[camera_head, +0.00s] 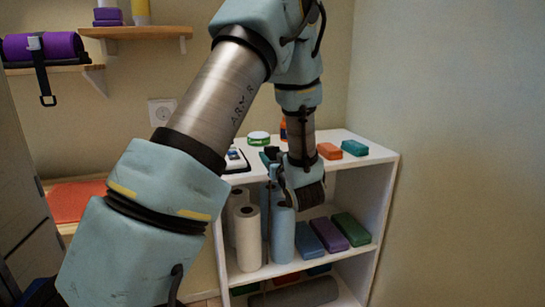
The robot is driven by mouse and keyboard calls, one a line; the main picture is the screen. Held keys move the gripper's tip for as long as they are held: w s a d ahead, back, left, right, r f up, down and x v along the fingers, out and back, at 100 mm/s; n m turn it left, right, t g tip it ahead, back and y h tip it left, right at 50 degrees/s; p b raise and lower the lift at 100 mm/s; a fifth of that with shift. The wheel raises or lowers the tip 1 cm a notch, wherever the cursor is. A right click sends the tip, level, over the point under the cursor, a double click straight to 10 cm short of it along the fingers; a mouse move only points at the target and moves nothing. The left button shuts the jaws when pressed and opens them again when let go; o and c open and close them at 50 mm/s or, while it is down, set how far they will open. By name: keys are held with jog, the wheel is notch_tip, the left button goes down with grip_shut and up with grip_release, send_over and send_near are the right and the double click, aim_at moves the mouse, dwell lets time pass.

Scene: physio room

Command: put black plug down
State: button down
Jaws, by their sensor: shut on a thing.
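My gripper (273,163) is at the front edge of the white shelf unit's top (345,143), partly hidden by my own wrist. It is shut on a small dark thing, which looks like the black plug (271,152). The plug is small here, and I cannot tell whether it touches the shelf top. My arm crosses the picture from the lower left and bends down to the shelf from above.
On the top are a green-and-white round tin (259,138), an orange block (330,151) and a teal block (355,148). Paper rolls (248,238) and coloured blocks (352,229) stand on the shelf below. A wall socket (161,112) is behind my arm.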

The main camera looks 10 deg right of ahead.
jog(key=shift+f, duration=0.3)
jog(key=shift+c, duration=1.1)
grip_release()
jog(key=shift+r, duration=0.1)
jog(key=shift+r, duration=0.1)
jog(key=shift+r, duration=0.3)
jog(key=shift+r+p, duration=0.5)
jog(key=shift+p, duration=0.2)
jog(key=s+d+b, duration=0.1)
jog(key=s+b, duration=0.1)
jog(key=s, duration=1)
jog(key=shift+d+f, duration=0.25)
jog(key=shift+f, duration=0.05)
